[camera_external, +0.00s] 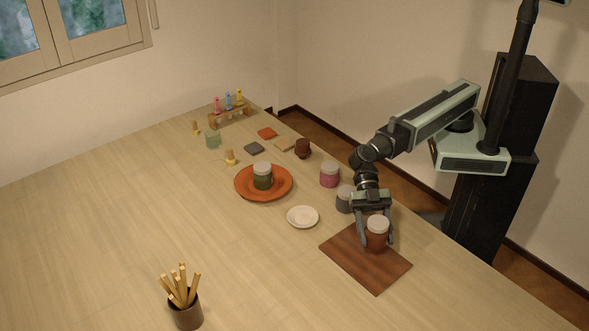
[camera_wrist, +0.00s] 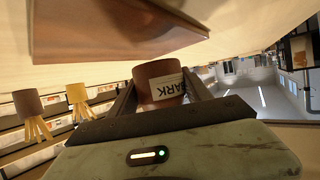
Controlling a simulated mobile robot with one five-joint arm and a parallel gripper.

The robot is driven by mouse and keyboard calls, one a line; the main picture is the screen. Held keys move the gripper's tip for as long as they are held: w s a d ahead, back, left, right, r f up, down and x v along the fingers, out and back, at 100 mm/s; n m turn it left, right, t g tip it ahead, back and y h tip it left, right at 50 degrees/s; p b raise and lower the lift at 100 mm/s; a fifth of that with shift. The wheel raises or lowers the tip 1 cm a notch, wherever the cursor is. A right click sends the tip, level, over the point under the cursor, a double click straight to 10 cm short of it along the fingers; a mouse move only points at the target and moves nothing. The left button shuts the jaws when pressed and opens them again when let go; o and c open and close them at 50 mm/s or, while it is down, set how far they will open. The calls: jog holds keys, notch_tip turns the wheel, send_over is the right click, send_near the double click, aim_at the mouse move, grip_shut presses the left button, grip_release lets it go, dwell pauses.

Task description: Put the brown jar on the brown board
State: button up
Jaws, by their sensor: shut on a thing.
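The brown jar (camera_external: 377,238) has a pale lid and stands upright between the fingers of my gripper (camera_external: 376,242), which is shut on it. In the wrist view the jar (camera_wrist: 158,70) shows a white label with dark letters between the two fingers. The brown board (camera_external: 365,270) lies flat near the table's right edge. In the outside view the jar overlaps the board's back right part; I cannot tell whether its base touches the board. The wrist view shows the board (camera_wrist: 110,30) close by at the top, with its surface bare there.
A white saucer (camera_external: 303,223) lies left of the board. An orange plate (camera_external: 250,193) bears a green jar (camera_external: 263,181). A cup of sticks (camera_external: 185,314) stands at the front left.

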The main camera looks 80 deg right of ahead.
aim_at(374, 243)
notch_tip(374, 243, down, 3)
jog(key=shift+f+b, duration=0.15)
jog(key=shift+b, duration=0.8)
jog(key=shift+r, duration=0.3)
jog(key=shift+f, duration=0.25)
jog(key=o, duration=1.7)
jog(key=shift+r, duration=0.1)
jog(key=shift+r, duration=0.1)
jog(key=p+v, duration=0.5)
jog(key=v, duration=0.6)
jog(key=shift+d+r, duration=0.15)
jog(key=shift+w+d, duration=0.1)
jog(key=shift+d, duration=0.2)
